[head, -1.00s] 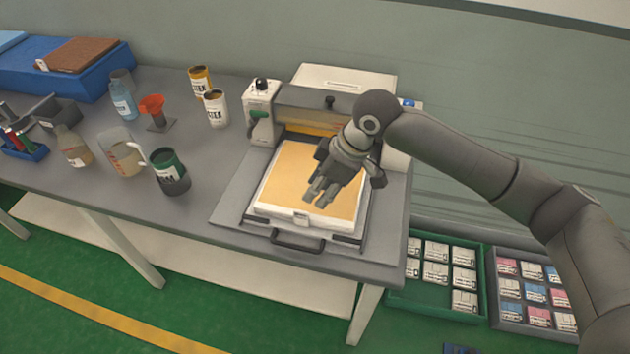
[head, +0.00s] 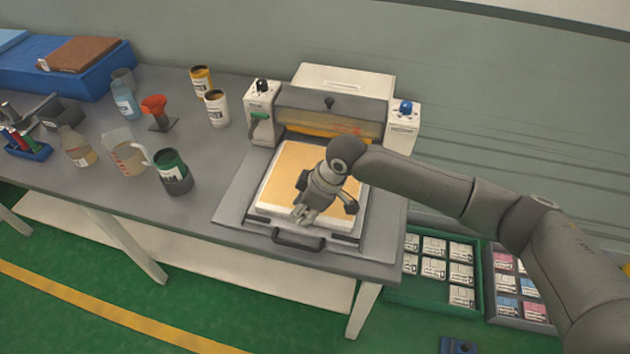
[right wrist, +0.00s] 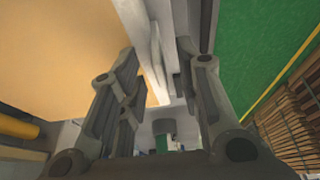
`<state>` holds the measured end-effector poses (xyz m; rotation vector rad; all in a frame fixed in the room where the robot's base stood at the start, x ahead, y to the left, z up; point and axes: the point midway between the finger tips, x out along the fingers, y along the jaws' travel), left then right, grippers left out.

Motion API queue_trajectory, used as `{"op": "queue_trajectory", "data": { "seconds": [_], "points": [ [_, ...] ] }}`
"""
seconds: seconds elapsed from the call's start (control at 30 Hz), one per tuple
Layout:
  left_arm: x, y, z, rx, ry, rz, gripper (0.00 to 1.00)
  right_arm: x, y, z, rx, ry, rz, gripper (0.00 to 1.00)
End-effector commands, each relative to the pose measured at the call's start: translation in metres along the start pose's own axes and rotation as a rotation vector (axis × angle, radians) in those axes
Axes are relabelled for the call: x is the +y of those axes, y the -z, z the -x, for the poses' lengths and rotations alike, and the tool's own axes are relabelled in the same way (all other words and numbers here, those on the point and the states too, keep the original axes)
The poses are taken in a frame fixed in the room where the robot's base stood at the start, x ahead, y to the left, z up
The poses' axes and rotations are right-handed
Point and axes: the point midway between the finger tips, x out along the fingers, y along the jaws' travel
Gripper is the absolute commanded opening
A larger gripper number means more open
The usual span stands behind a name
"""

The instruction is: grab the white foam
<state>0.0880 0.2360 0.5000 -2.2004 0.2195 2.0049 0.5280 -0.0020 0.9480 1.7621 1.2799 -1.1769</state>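The white foam (head: 277,203) is a flat white slab with a tan top (head: 290,160), lying on the grey plate of the bench machine. My right gripper (head: 303,217) points down at its front edge. In the right wrist view my right gripper (right wrist: 165,75) has its fingers apart, with a white edge strip (right wrist: 145,45) between them; the tan top (right wrist: 60,60) fills the left side. I see no clear contact of both fingers with the strip. The gripper hides part of the front edge in the head view. My left gripper is not in view.
The machine's dark front handle (head: 298,240) sits just below the gripper. Its raised press (head: 330,112) stands behind the slab. A green crate (head: 430,308) with boxes is on the floor.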

Motion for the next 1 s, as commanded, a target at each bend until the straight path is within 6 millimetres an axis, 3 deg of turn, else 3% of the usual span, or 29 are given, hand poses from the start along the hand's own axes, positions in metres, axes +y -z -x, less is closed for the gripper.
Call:
{"op": "queue_trajectory", "data": {
  "seconds": [0.03, 0.23, 0.77, 1.0],
  "points": [
    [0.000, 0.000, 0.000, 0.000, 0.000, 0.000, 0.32, 0.000, 0.000, 0.000, 0.000, 0.000, 0.000, 0.26],
    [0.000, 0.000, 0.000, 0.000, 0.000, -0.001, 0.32, 0.000, 0.000, 0.000, 0.000, 0.000, 0.000, 0.00],
    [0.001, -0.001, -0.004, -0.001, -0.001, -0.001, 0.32, 0.000, 0.002, 0.005, 0.002, 0.000, 0.000, 0.00],
    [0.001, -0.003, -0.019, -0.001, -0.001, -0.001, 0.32, -0.002, 0.012, 0.031, 0.003, -0.001, 0.002, 0.00]
  ]
}}
